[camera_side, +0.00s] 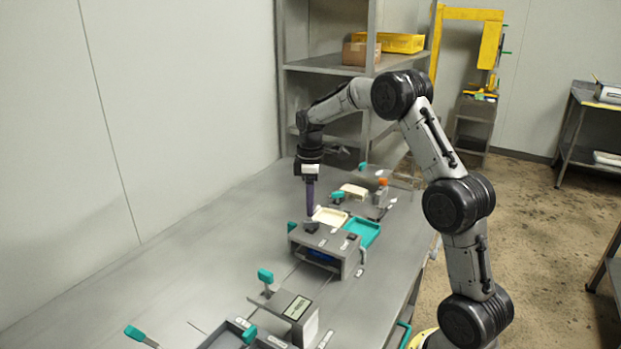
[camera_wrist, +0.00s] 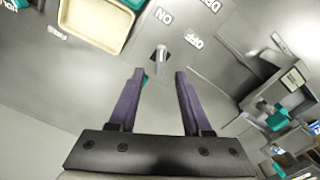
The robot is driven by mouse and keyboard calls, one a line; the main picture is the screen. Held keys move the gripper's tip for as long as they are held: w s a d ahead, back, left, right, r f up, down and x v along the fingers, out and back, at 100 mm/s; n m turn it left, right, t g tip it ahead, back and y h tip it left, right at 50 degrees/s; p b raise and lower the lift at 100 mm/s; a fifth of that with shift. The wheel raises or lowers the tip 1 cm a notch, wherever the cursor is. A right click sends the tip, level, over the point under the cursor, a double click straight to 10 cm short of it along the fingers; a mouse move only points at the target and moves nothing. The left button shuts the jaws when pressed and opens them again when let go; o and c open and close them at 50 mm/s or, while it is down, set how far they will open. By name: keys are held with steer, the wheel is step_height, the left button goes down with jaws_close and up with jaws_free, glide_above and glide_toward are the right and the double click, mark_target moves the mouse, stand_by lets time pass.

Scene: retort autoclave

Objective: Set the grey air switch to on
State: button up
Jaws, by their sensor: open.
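In the wrist view, a small grey switch lever (camera_wrist: 160,57) stands in a dark slot on a grey panel (camera_wrist: 115,72). An "ON" label (camera_wrist: 164,17) lies above it in the picture and an "OFF" label (camera_wrist: 194,42) to its right. Which way the lever leans is hard to tell. My gripper (camera_wrist: 160,74) is open and empty, with its two purple fingers apart and the lever showing just beyond the gap between their tips. In the side view, my gripper (camera_side: 310,216) points down over the grey box (camera_side: 325,245), close above its top; the lever cannot be made out there.
Another device with a teal handle (camera_side: 265,276) stands nearer the camera, and a further device (camera_side: 355,192) lies behind. The bench (camera_side: 180,270) is clear on the left.

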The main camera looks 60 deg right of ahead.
mark_target(309, 221)
step_height(309, 221, up, 9)
stand_by(0.3)
steer(key=s+a+r+n+t, duration=0.1)
steer(key=s+a+r+t, duration=0.1)
steer(key=a+r, duration=0.55)
steer(key=s+a+r+t, duration=0.2)
steer(key=s+a+r, duration=0.3)
steer(key=s+a, duration=0.45)
steer(key=s+a+f+m, duration=0.2)
steer(key=s+f+m, duration=0.1)
steer(key=s+f, duration=0.2)
steer(key=s+a+f+m+t, duration=0.1)
steer(key=s+f, duration=0.4)
steer(key=s, duration=0.5)
steer(key=a+m, duration=0.1)
steer(key=m, duration=0.1)
steer(key=shift+s+a+f+m+t, duration=0.2)
steer(key=shift+f+m+t, duration=0.1)
steer(key=shift+m, duration=0.1)
